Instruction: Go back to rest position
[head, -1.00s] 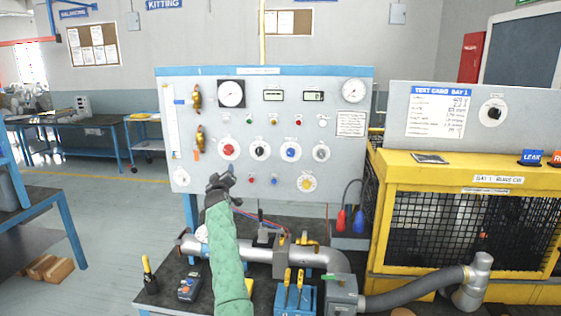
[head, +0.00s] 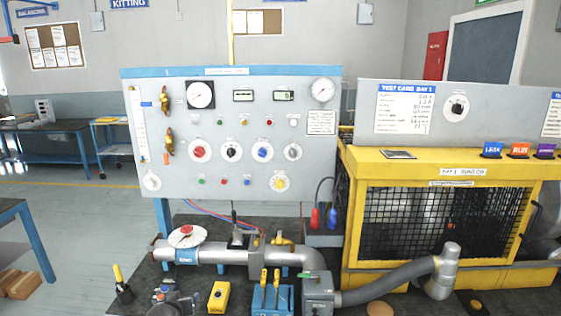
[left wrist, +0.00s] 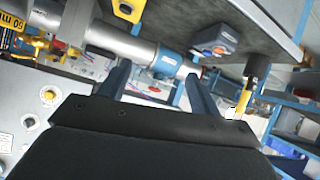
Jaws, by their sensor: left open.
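My right gripper is in neither view.
The upright gauge panel (head: 230,130) stands behind the pipe. The bench holds a yellow box (head: 219,297), a blue tool holder (head: 272,299) and a yellow-handled tool in a black cup (head: 123,292). A yellow mesh cage (head: 350,220) stands right.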

